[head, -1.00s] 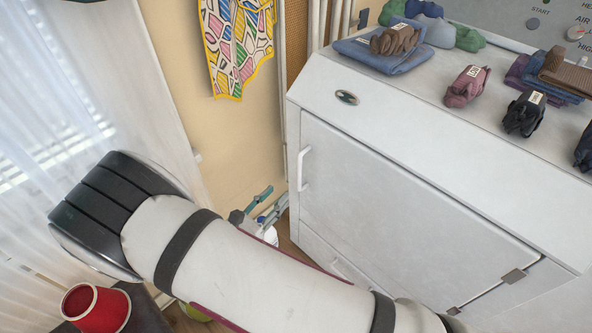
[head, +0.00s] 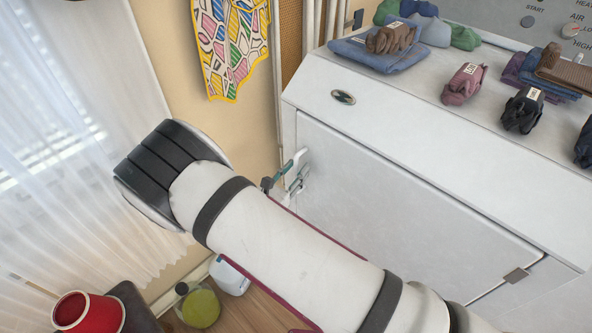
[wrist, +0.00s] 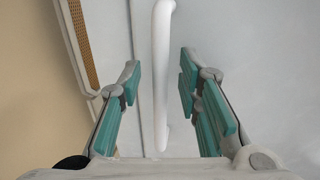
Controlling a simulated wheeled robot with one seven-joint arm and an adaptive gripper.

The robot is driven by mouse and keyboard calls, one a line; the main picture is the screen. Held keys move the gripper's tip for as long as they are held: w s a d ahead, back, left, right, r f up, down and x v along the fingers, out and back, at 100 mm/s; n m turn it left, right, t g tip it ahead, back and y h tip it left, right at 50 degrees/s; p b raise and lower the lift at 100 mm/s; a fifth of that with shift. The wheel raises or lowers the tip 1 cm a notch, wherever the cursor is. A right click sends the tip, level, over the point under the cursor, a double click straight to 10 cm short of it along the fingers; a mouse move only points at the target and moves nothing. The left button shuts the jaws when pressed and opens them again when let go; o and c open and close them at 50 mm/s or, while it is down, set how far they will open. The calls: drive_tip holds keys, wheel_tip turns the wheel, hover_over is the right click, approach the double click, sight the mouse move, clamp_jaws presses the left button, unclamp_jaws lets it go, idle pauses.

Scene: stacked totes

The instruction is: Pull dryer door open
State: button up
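The white dryer door (head: 400,215) is on the front of the white dryer and looks shut. Its white bar handle (wrist: 160,75) stands upright between the fingers in the wrist view; in the head view the handle (head: 303,162) is partly hidden by my gripper. My gripper (head: 287,181), with teal finger pads, is at the handle. In the wrist view my gripper (wrist: 158,88) is open, with one finger on each side of the bar and a gap visible on both sides.
Folded clothes and bundled socks (head: 463,84) lie on the dryer top. A red pot (head: 88,312) stands at the lower left. A curtain hangs at the left.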

drive_tip(key=shift+w+d, duration=0.2)
drive_tip(key=shift+w, duration=0.1)
clamp_jaws()
drive_tip(key=shift+s+a, duration=0.1)
